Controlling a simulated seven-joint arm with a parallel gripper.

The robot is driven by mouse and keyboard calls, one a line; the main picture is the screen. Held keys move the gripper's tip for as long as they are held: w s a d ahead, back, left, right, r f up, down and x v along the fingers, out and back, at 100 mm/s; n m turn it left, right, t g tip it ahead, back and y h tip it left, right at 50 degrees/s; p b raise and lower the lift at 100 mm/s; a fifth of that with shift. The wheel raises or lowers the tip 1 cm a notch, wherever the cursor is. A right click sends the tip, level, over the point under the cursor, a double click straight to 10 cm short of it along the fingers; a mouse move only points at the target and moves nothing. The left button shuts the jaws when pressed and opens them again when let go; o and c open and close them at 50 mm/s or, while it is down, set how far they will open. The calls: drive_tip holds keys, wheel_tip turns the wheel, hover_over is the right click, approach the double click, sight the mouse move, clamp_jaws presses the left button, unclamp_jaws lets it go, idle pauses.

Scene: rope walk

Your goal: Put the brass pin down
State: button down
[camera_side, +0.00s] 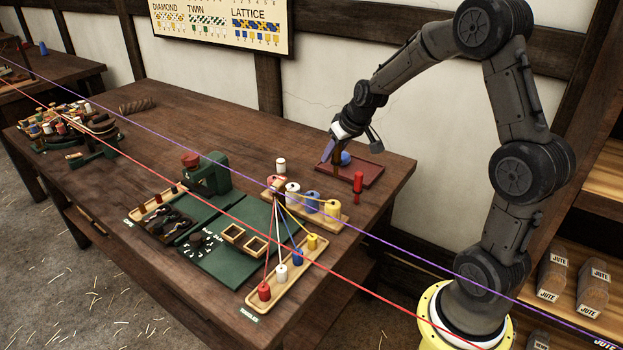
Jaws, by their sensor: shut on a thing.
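My gripper (327,153) is at the back right of the bench, pointing down over the left part of a shallow red tray (368,176). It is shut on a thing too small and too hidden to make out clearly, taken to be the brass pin. I see no brass pin lying apart on the bench. A blue ball (346,158) shows in the tray, just right of the fingertips. I cannot tell whether the fingertips touch the tray.
A red upright tool (358,187) stands before the tray. A wooden rack (329,216) of coloured spools, a front rack (282,275) with threads and a green clamp (207,175) stand nearby. Red (150,172) and violet (220,165) strands cross the view. Bare bench lies left of the tray.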

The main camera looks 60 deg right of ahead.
drive_tip(key=shift+w+d+f, duration=0.85)
drive_tip(key=shift+w+f, duration=0.95)
drive_tip(key=shift+f, duration=0.2)
drive_tip(key=shift+w+d+f, duration=0.9)
drive_tip(key=shift+w+f, duration=0.9)
drive_tip(key=shift+f, duration=0.15)
drive_tip(key=shift+w+d+f, duration=0.85)
drive_tip(key=shift+w+f, duration=0.95)
drive_tip(key=shift+f, duration=0.2)
drive_tip(key=shift+f, duration=0.2)
drive_tip(key=c, duration=0.6)
unclamp_jaws()
